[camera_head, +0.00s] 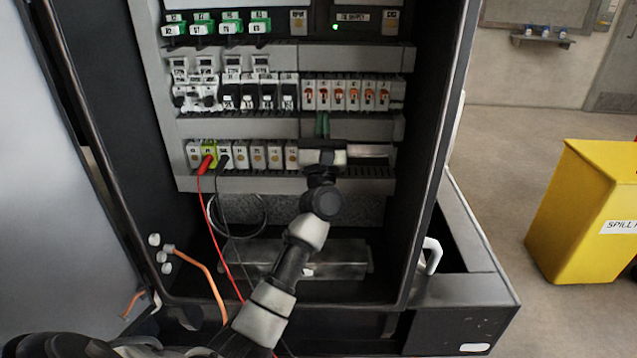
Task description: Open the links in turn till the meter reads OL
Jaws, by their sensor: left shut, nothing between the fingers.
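My left gripper (323,153) is shut and empty in front of the right part of the lower terminal row (258,155), hiding what lies behind it. Above it is a row of pale blocks with orange parts (345,95), which may be the links; I cannot tell whether any is open. A red lead (204,168) and a black lead (222,163) are plugged in at the left of the lower row, by a yellow-green terminal (209,148). Both leads run down out of view. No meter display shows. My right gripper is not in view.
White and black breakers (232,93) sit left of the orange-marked blocks, with green-topped relays (230,25) above. Cabinet side walls flank the arm. An orange cable (207,272) hangs low at left. A yellow spill bin (580,210) stands outside at right.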

